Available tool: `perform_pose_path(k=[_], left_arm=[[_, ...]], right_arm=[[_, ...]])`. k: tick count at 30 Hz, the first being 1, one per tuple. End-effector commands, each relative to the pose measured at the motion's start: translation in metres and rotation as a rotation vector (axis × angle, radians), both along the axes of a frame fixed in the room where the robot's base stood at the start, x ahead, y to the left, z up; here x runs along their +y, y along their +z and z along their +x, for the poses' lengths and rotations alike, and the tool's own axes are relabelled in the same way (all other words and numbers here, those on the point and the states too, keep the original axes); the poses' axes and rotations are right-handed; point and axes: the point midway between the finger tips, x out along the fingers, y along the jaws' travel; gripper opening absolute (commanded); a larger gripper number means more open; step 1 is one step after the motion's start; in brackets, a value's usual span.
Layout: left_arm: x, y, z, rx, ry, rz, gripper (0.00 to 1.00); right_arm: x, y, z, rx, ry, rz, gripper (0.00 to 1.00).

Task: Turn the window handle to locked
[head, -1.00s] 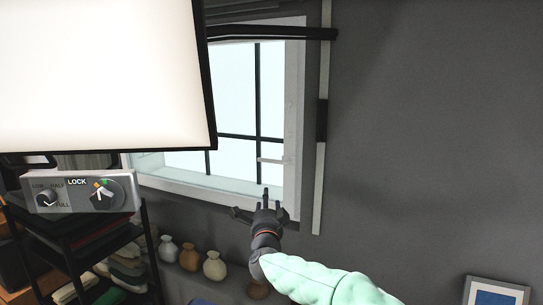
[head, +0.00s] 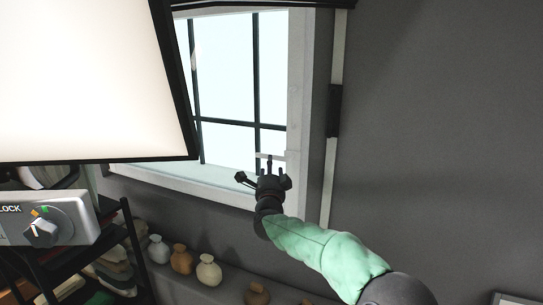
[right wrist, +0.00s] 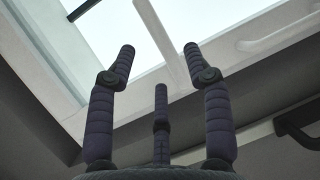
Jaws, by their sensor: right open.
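The window handle (head: 268,156) is a pale bar on the right side of the white window frame (head: 298,100), pointing left across the glass. My right gripper (head: 270,172) is in front of the window's lower right corner, just below the handle in the picture. In the right wrist view its fingers (right wrist: 160,75) are spread open and empty. My left gripper is not in view.
A large bright white panel (head: 80,80) with a black edge covers the upper left. A grey box with a LOCK dial (head: 45,225) is at the left edge. Several vases (head: 181,260) stand below the window.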

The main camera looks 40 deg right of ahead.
Motion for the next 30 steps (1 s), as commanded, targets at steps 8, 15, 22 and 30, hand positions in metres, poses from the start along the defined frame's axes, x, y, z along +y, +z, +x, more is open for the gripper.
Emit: perform_pose_path(k=[8, 15, 22, 30], left_arm=[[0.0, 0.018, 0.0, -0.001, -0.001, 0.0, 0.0], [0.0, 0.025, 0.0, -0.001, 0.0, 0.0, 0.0], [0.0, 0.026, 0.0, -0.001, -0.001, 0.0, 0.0], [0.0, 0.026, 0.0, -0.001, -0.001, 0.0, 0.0]], right_arm=[[-0.027, 0.008, 0.031, 0.001, -0.001, 0.0, 0.51], [-0.039, 0.012, 0.046, 0.0, -0.001, 0.0, 0.51], [-0.041, 0.011, 0.049, 0.0, 0.0, 0.0, 0.51], [-0.041, 0.011, 0.049, 0.0, 0.0, 0.0, 0.23]])
